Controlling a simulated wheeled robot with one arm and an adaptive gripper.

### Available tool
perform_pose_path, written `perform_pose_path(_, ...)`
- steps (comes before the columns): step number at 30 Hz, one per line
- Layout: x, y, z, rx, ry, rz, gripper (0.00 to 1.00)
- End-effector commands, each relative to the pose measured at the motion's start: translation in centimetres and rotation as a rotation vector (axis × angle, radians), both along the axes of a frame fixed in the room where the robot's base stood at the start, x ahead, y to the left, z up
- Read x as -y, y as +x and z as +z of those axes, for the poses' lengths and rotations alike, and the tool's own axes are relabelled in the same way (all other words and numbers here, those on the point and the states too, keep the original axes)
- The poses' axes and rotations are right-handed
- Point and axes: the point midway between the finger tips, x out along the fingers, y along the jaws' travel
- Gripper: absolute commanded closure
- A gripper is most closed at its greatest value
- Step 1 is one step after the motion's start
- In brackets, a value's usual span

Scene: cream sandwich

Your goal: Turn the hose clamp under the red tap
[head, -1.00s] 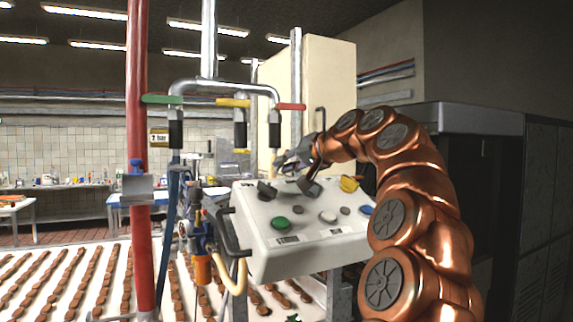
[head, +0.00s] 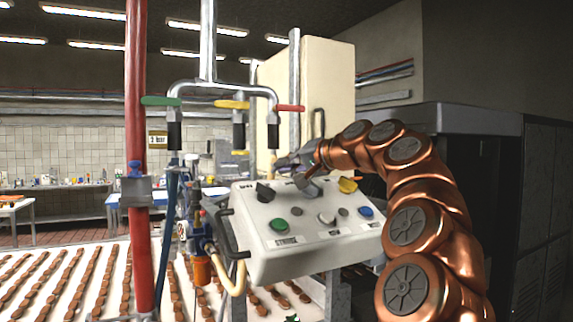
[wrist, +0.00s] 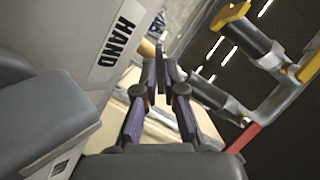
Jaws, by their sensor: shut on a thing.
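The red tap (head: 290,108) is the rightmost of three taps on the metal pipe. A dark sleeve (head: 273,137) hangs below it, with a pale hose end beneath. My gripper (head: 280,163) is beside this hose end, just above the control panel. In the wrist view my gripper's fingers (wrist: 163,80) are close together around a thin grey piece, seemingly part of the hose clamp (wrist: 162,58). A tan hose piece (wrist: 146,47) shows behind the fingertips, and the red tap (wrist: 243,138) is at lower right. The clamp's band is hidden.
A white control panel (head: 262,247) with buttons and knobs lies under my arm. The green tap (head: 160,101) and yellow tap (head: 231,104) are to the left. A red pipe (head: 138,235) stands further left. A cream cabinet (head: 335,85) is behind.

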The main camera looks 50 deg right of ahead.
Motion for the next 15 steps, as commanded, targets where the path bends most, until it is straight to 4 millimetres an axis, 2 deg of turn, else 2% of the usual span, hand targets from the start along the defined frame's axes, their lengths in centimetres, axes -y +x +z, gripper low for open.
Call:
perform_pose_path(6,-0.21,0.11,-0.15,0.041,0.126,0.007,1.0)
perform_pose_path(15,-0.09,0.13,-0.1,0.076,0.217,0.003,1.0)
